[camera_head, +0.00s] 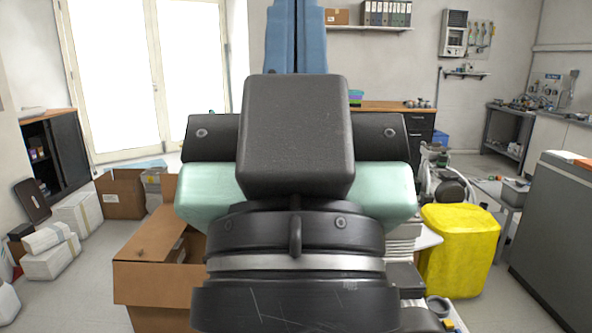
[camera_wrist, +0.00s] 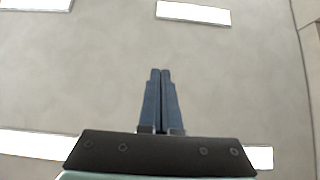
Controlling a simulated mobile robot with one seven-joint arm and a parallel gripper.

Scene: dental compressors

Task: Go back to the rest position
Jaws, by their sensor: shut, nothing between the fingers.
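My gripper (camera_wrist: 160,72) shows in the wrist view with its two blue-grey fingers side by side and touching. It is shut and holds nothing. Behind it the wrist view shows a plain ceiling with bright light panels (camera_wrist: 192,12). In the head view my arm stands upright in the middle of the picture, and the blue fingers (camera_head: 296,35) rise above it, cut off by the top edge. The arm hides much of the middle of the room.
An open cardboard box (camera_head: 155,262) stands at the lower left, close beside my arm. A yellow bin (camera_head: 460,248) stands at the right, near a grey cabinet (camera_head: 555,235). White boxes (camera_head: 52,258) lie on the floor at the far left. Some floor is clear between them.

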